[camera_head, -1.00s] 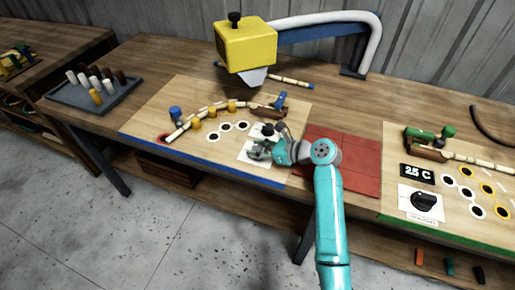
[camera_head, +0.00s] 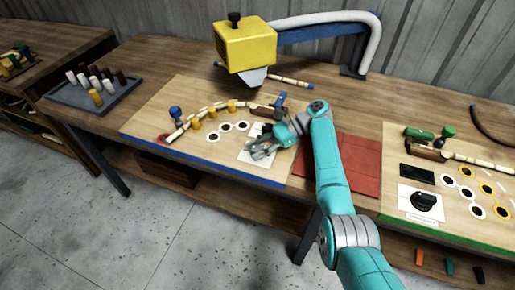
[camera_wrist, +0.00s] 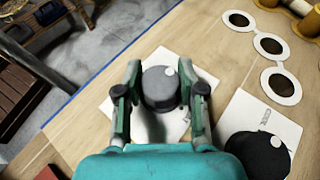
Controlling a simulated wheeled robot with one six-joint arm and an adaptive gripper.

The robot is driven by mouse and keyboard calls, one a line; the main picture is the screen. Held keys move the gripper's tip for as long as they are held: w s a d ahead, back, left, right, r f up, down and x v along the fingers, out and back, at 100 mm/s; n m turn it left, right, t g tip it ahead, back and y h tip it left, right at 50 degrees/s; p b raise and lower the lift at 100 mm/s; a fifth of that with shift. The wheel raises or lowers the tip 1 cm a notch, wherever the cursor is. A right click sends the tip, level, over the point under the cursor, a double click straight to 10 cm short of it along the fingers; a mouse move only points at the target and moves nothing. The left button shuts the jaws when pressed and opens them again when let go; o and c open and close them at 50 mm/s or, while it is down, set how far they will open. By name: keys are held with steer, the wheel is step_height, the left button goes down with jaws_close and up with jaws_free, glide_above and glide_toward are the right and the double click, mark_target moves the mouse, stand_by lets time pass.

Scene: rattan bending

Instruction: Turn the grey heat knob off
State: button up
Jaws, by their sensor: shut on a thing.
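In the wrist view the grey heat knob (camera_wrist: 161,90) stands on a white plate (camera_wrist: 205,84), with a white dot near the right of its top. My gripper (camera_wrist: 161,92) has one finger on each side of the knob and is shut on it. In the head view my gripper (camera_head: 262,151) is low over the front of the blue-edged board (camera_head: 216,160), and its fingers largely hide the knob.
A black knob (camera_wrist: 257,156) sits close on the right in the wrist view. White rings (camera_head: 227,132) lie behind my gripper. A yellow heat lamp (camera_head: 245,48) hangs above. At right are a red mat (camera_head: 358,163), a dark display (camera_head: 417,174) and another black knob (camera_head: 424,201).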

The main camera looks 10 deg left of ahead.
steer(key=shift+f+n+g+h, duration=0.1)
steer(key=shift+n+g+h, duration=0.4)
steer(key=shift+n+g, duration=0.1)
stand_by(0.3)
steer(key=o, duration=1.2)
steer(key=shift+c, duration=0.2)
steer(key=shift+m+t+y, duration=0.4)
steer(key=shift+m+t, duration=0.1)
steer(key=shift+t, duration=0.1)
